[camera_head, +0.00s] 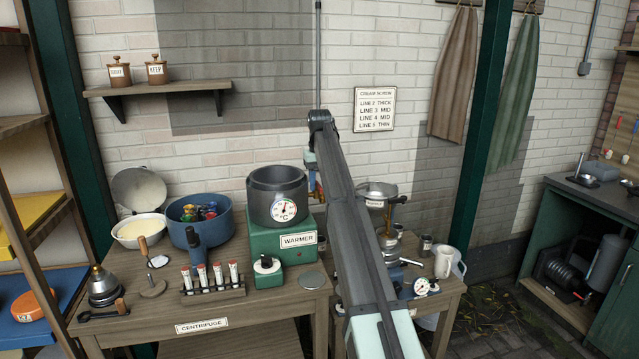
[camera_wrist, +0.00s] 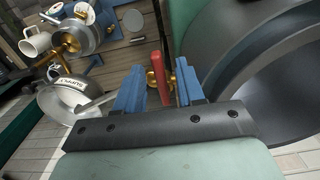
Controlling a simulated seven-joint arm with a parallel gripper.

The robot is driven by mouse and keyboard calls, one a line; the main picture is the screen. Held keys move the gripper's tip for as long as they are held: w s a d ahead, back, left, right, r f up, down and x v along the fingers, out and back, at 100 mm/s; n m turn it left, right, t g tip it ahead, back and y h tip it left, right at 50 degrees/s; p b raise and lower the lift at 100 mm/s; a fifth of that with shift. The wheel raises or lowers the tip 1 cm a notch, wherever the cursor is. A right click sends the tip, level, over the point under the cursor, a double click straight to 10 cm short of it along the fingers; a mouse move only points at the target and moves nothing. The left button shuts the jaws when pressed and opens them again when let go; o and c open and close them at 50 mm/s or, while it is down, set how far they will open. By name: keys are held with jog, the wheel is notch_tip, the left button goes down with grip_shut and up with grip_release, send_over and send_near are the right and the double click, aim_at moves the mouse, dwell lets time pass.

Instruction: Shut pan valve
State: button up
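The pan valve shows in the wrist view as a red lever (camera_wrist: 158,70) on a brass fitting (camera_wrist: 173,79), beside the large grey pan (camera_wrist: 225,45). My gripper (camera_wrist: 158,88) is open. Its two blue fingers stand on either side of the red lever, with a visible gap on both sides. In the camera_head view the grey pan (camera_head: 276,190) with a round dial sits on the green warmer (camera_head: 281,236). My arm hides most of the valve and gripper there. Only a bit of red and brass shows between the pan and my arm.
A metal bowl (camera_wrist: 72,98) and a brass-fitted machine (camera_wrist: 76,38) stand left in the wrist view. The bench (camera_head: 205,318) holds a blue pot (camera_head: 200,235), a tube rack (camera_head: 213,287) and a white bowl (camera_head: 140,231). A white jug (camera_head: 444,263) stands at the right.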

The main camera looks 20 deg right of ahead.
aim_at(319, 186)
jog(key=shift+r, duration=3.75)
